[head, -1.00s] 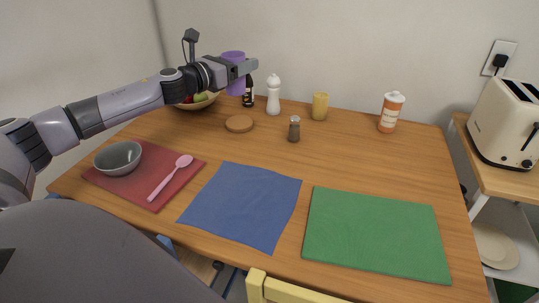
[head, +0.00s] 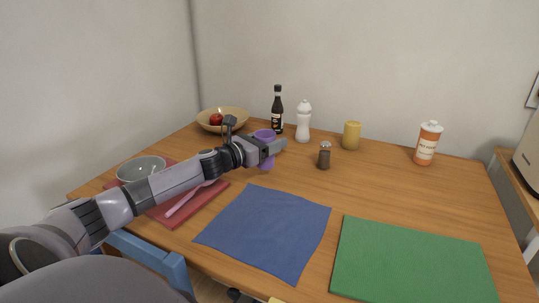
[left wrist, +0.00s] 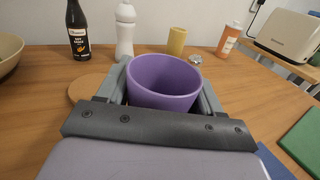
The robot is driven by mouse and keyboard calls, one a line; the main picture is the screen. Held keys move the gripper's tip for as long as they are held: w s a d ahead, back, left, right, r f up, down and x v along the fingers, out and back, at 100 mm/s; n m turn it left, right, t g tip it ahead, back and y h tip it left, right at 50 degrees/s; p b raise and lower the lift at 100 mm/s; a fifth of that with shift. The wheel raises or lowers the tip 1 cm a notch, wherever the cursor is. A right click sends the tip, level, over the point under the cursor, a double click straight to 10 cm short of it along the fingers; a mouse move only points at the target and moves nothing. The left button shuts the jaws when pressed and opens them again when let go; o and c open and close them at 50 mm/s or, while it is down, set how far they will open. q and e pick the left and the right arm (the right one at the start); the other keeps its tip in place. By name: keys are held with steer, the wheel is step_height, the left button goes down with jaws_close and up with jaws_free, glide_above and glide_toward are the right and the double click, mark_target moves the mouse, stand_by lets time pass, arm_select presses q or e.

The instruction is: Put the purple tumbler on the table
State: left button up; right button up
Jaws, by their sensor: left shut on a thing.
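The purple tumbler (head: 267,163) is upright between the fingers of my left gripper (head: 275,147), over the back left part of the wooden table (head: 395,188). In the left wrist view the tumbler (left wrist: 163,80) shows its open, empty-looking mouth, with a finger of the gripper (left wrist: 164,75) on each side. The gripper is shut on it. The tumbler's base is low, at or close to the tabletop; I cannot tell whether it touches. My right gripper is not in view.
A wooden coaster (left wrist: 84,88) lies left of the tumbler. A dark sauce bottle (head: 277,112), white bottle (head: 303,122), pepper shaker (head: 324,157) and fruit bowl (head: 222,122) stand nearby. A blue cloth (head: 265,230) lies in front, with clear wood between it and the tumbler.

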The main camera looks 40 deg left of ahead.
arm_select(q)
steer(key=shift+f, duration=1.65)
steer(key=shift+b, duration=0.3)
steer(key=shift+f, duration=0.2)
steer(key=o, duration=1)
steer(key=shift+o, duration=0.2)
steer(key=shift+r, duration=0.1)
steer(key=shift+r, duration=0.15)
steer(key=shift+s+f, duration=0.2)
steer(key=shift+s, duration=0.65)
steer(key=shift+s+a+r+p, duration=0.1)
steer(key=shift+s+a+p, duration=0.05)
steer(key=shift+s, duration=1.55)
steer(key=shift+s+a+p, duration=0.1)
steer(key=shift+s+a, duration=0.1)
steer(key=shift+s, duration=1.5)
steer(key=shift+s+a+r+p, duration=0.1)
steer(key=shift+s+a+p, duration=0.05)
steer(key=shift+s, duration=1.55)
